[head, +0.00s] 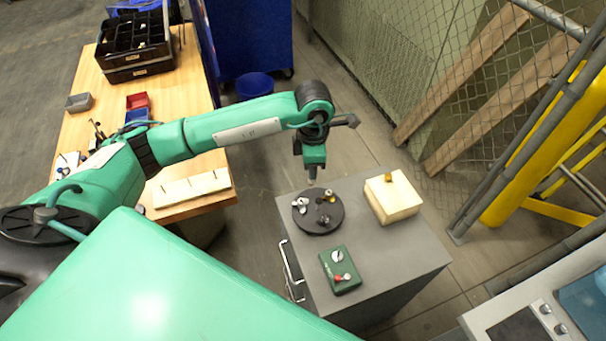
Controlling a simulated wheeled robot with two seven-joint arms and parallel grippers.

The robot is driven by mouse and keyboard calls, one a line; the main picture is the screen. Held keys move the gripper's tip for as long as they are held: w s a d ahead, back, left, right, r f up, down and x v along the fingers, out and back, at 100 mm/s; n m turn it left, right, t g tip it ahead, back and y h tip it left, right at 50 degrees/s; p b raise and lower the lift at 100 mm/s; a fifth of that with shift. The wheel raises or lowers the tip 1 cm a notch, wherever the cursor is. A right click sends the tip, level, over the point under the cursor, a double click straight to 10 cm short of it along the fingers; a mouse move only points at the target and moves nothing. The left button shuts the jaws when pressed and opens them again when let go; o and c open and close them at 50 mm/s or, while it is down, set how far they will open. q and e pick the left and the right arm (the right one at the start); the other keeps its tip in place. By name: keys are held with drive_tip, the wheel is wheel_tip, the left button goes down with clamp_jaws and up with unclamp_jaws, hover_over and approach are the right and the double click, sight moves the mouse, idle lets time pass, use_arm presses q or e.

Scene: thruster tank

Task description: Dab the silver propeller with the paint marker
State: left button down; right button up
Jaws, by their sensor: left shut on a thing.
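A round black turntable (318,226) sits on the grey cabinet top (385,262) and carries several small propellers. The silver propeller (300,204) is at its left side, a brass one (329,196) at its far right and a dark grey one (325,220) near its front. My left gripper (312,174) points down just beyond and above the turntable's far edge, apart from the propellers. It is shut on a small dark thing, apparently the paint marker, mostly hidden by the fingers. My right gripper is out of view.
A pale wooden block (392,200) with a small yellow piece (388,176) on top stands right of the turntable. A green control box (340,270) with knobs is in front. A wooden workbench (190,95) with bins lies left. A chain-link fence (455,75) stands behind.

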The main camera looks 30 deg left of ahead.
use_arm(q)
drive_tip(key=shift+w+a+f+n, duration=0.2)
drive_tip(key=shift+f+n, duration=0.35)
drive_tip(key=shift+n, duration=0.45)
wheel_tip(320, 180, down, 4)
drive_tip(key=w+a+n+b, duration=0.2)
drive_tip(key=n, duration=0.9)
drive_tip(key=n+b, duration=0.3)
drive_tip(key=n, duration=0.2)
hover_over(303, 200)
drive_tip(key=shift+w+a+f, duration=0.1)
drive_tip(key=shift+f, duration=3)
drive_tip(key=shift+f+b, duration=0.25)
drive_tip(key=shift+b, duration=0.15)
drive_tip(key=shift+f, duration=0.2)
drive_tip(key=shift+f+b, duration=0.2)
drive_tip(key=shift+b, duration=0.1)
